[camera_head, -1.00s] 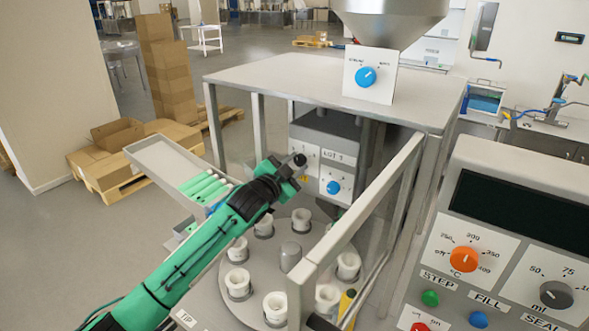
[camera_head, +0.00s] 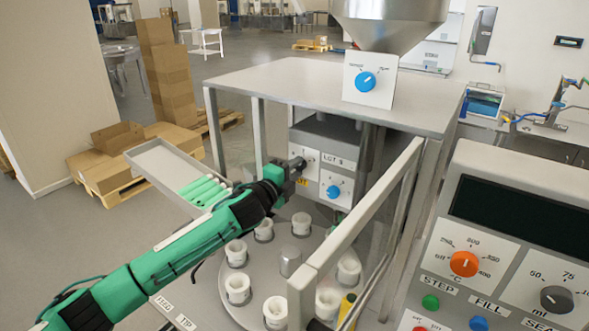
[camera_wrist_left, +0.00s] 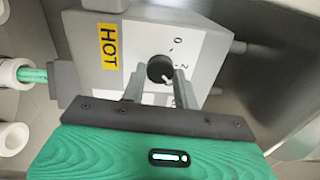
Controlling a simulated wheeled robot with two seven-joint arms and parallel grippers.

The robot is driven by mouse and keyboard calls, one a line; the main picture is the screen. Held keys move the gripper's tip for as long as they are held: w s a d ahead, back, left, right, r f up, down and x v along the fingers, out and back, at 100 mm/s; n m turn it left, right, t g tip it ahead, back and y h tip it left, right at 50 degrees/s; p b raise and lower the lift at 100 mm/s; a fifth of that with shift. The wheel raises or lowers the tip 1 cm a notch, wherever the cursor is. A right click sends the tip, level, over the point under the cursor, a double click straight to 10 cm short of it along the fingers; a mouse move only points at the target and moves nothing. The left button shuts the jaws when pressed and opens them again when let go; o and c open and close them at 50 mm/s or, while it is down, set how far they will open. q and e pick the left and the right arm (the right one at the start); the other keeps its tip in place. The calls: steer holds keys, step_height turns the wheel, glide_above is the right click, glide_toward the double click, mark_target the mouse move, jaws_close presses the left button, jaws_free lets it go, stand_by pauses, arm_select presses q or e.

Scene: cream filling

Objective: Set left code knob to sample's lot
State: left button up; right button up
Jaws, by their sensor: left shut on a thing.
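The left code knob (camera_wrist_left: 160,68) is dark and round, on the light face of a grey box (camera_wrist_left: 200,42). In the left wrist view a 0 and a 2 are printed beside it. My left gripper (camera_head: 298,164) is shut on the knob and hides part of its dial. In the head view a lot label (camera_head: 332,159) on the box reads LOT and a character too small to be sure of. A blue knob (camera_head: 333,192) sits right of the held knob. Several green tubes (camera_head: 205,191) lie on a tray; I cannot tell which thing is the sample.
A turntable (camera_head: 262,287) with several white cups stands below the box. A metal rail (camera_head: 350,225) slants up close to the right of my gripper. A yellow HOT label (camera_wrist_left: 107,46) is on the box. An orange dial (camera_head: 464,263) is on the front panel.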

arm_select(q)
steer(key=m, duration=0.3)
steer(key=shift+f+m+p, duration=0.1)
steer(key=shift+m+p, duration=0.2)
steer(key=shift+p, duration=0.05)
steer(key=shift+m, duration=0.3)
steer(key=o, duration=1)
steer(key=shift+b+v, duration=2.2)
steer(key=shift+v, duration=4.7)
steer(key=shift+w+a, duration=0.1)
